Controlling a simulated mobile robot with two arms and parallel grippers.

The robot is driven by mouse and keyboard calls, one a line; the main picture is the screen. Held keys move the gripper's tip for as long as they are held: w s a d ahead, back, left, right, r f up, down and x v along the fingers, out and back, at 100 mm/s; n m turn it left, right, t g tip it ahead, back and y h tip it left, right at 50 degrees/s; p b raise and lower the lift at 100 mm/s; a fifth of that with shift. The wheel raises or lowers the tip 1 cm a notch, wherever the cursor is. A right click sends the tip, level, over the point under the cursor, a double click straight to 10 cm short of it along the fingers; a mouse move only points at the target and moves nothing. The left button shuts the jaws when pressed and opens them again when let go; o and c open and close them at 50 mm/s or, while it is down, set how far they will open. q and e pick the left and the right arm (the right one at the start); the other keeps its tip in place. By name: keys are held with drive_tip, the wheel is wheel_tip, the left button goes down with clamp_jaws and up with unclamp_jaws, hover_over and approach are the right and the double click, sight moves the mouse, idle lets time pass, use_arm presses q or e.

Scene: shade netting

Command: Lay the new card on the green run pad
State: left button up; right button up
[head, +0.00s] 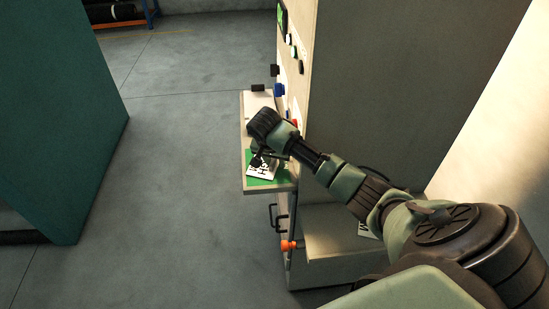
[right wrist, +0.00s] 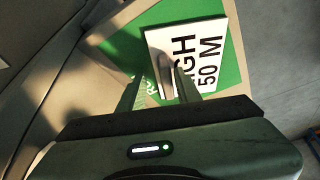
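The white card (head: 263,169) with black print lies on the green run pad (head: 268,183) on a small shelf. In the right wrist view the card (right wrist: 205,45) reads "50 M" and shows a grey upright tab (right wrist: 166,75). It appears to lie flat, slightly turned on the green pad (right wrist: 150,22). My right gripper (head: 259,158) is just above the card. In the right wrist view its two fingers (right wrist: 160,92) stand apart, either side of the tab, with gaps visible. Part of the card is hidden behind the fingers. My left gripper is not in view.
The shelf (head: 247,130) juts from a tall cabinet panel carrying coloured knobs and a blue part (head: 279,90). Below are a black handle (head: 273,218) and an orange knob (head: 288,245). Open floor is left, before a teal block (head: 60,120).

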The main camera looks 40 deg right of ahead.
drive_tip(key=shift+r, duration=0.35)
drive_tip(key=b+v, duration=0.2)
drive_tip(key=v, duration=0.9)
drive_tip(key=shift+a+r+b, duration=0.15)
drive_tip(key=shift+r+b, duration=0.2)
drive_tip(key=shift+s, duration=0.1)
